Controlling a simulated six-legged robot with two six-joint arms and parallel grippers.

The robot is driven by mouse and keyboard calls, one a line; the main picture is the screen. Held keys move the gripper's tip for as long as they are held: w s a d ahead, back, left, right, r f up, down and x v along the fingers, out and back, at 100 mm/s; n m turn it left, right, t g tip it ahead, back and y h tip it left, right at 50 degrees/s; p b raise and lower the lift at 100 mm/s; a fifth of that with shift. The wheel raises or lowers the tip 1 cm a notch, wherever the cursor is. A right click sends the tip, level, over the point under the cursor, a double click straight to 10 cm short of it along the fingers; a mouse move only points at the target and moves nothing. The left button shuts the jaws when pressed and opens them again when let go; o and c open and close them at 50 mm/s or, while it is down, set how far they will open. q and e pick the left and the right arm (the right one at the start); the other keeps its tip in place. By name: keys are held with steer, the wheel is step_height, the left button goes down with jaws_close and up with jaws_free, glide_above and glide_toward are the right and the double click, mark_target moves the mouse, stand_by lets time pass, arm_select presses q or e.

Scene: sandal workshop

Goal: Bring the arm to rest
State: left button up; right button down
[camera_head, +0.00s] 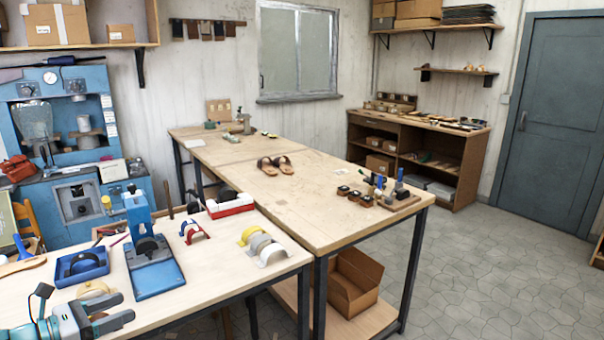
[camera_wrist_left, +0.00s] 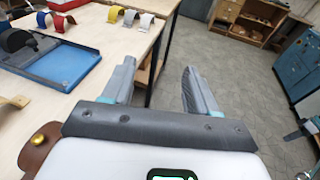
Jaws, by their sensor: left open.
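My left gripper (camera_head: 118,310) is low at the left in the head view, above the front part of the near workbench (camera_head: 215,285). Its two fingers are apart with nothing between them. In the wrist view the open fingers (camera_wrist_left: 160,85) point past the bench edge toward the floor.
A blue press (camera_head: 152,262) stands on the near bench beside a blue tray (camera_head: 82,266). Several curved straps (camera_head: 262,245) lie near the bench edge. A pair of sandals (camera_head: 276,165) rests on the farther table. Tiled floor (camera_head: 470,270) is clear at the right.

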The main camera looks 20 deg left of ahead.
arm_select(q)
steer(key=s+d+f+m+g, duration=0.2)
steer(key=d+f+m+g, duration=0.3)
steer(key=d+f, duration=0.7)
steer(key=s+d+f+m+g, duration=0.2)
steer(key=d+f+m+g, duration=0.3)
steer(key=d+f, duration=0.6)
steer(key=s+d+f+m+g+y, duration=0.1)
steer(key=s+d+f+m+g, duration=0.1)
steer(key=s+d+f+m, duration=0.4)
steer(key=s+d+f+m+g+y, duration=0.1)
steer(key=s+d+f+m, duration=0.4)
steer(key=d+m, duration=0.6)
steer(key=shift+s+f+m+g+y, duration=0.4)
steer(key=shift+s+m+g, duration=0.2)
steer(key=shift+s+m, duration=0.5)
steer(key=shift+s, duration=0.15)
